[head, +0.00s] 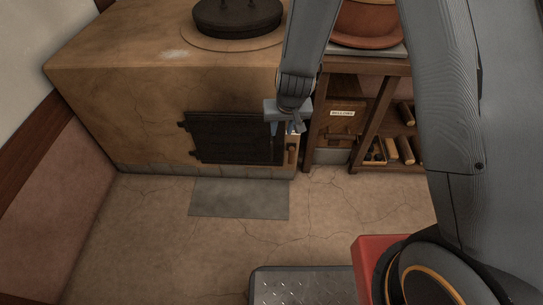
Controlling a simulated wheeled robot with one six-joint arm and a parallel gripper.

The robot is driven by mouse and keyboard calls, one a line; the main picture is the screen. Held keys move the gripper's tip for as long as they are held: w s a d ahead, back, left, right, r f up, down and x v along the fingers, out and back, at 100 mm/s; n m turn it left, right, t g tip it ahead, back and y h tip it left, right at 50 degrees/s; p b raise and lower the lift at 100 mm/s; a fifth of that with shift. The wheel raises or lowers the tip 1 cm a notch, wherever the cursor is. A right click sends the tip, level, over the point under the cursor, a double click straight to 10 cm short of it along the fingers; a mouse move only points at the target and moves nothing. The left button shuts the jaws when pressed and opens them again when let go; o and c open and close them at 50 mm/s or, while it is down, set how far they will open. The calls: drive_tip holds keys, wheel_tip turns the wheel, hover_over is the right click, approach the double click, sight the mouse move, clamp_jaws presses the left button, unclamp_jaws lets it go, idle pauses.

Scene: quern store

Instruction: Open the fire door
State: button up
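The fire door (232,138) is a dark iron panel in the front of the clay stove (140,120). It looks shut, with its hinges on its left side. A brown wooden handle (291,153) shows at the door's right edge. My gripper (286,128) points down just above that handle, near the door's upper right corner. Its fingers look apart, with nothing clearly held between them. The gripper's body hides part of the stove front behind it, and I cannot tell whether a finger touches the door.
A dark round lid (238,18) sits on the stove top. Right of the stove stands a wooden shelf (360,68) with a labelled drawer box (342,122) and wooden rolls. A grey floor plate (240,198) lies before the door. The cracked floor (150,235) there is clear.

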drive_tip(key=b, duration=0.4)
hover_over(272, 147)
drive_tip(key=s, duration=0.2)
wheel_tip(272, 147, down, 10)
drive_tip(key=shift+t, duration=0.5)
drive_tip(key=shift+b+x, duration=1.2)
drive_tip(key=shift+x, duration=2.55)
drive_tip(key=shift+s+d, duration=0.15)
drive_tip(key=shift+c, duration=0.3)
clamp_jaws()
